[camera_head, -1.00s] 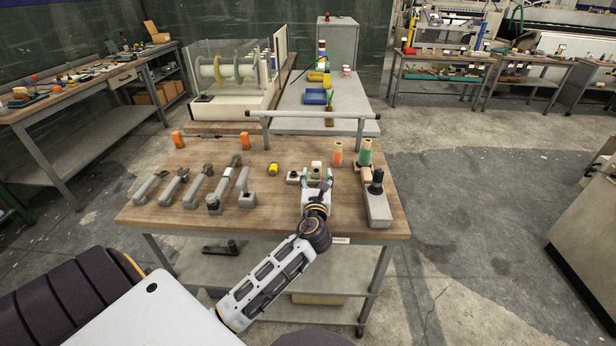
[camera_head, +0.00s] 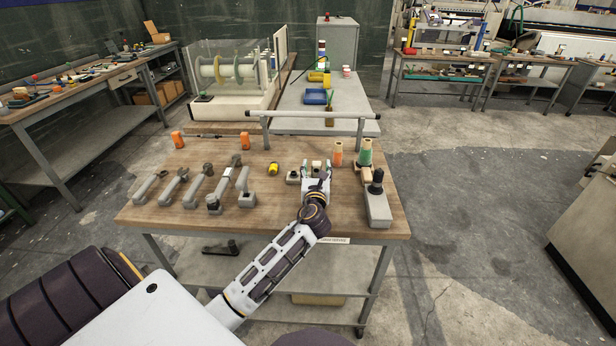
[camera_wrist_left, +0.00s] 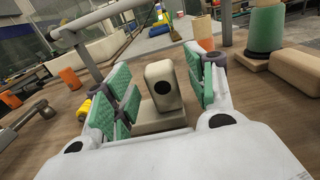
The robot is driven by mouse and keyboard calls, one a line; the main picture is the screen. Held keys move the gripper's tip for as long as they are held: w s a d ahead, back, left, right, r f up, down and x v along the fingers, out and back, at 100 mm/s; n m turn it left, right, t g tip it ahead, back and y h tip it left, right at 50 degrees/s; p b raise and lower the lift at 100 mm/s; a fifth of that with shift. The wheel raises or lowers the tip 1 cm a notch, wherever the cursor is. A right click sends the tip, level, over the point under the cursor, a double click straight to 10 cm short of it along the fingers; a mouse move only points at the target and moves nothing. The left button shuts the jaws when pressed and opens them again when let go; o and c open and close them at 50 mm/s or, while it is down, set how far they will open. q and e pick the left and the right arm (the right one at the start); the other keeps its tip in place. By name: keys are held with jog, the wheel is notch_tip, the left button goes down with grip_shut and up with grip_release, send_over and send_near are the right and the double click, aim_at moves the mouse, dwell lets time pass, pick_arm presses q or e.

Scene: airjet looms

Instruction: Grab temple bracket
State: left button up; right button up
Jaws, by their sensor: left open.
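A beige upright block with a dark round hole (camera_wrist_left: 163,85), which I take for the temple bracket, rises from a flat foot on the wooden tabletop. It stands between the green-padded fingers of my left gripper (camera_head: 316,177) in the left wrist view. Those fingers are open, one on each side, and a gap shows beside the block. In the head view only the block's pale top (camera_head: 316,165) shows beyond the gripper, which hides its foot. My right gripper is not in view.
On the workbench (camera_head: 150,217), several grey tools stand at the left and a yellow piece (camera_head: 273,169) lies left of the gripper. A grey block with a black knob (camera_head: 378,207) and a green cone (camera_head: 365,152) stand close on the right. A grey rail (camera_head: 313,114) crosses the back.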

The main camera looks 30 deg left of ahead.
pick_arm(q)
jog(key=shift+x, duration=1.25)
jog(key=shift+c, duration=0.3)
grip_shut()
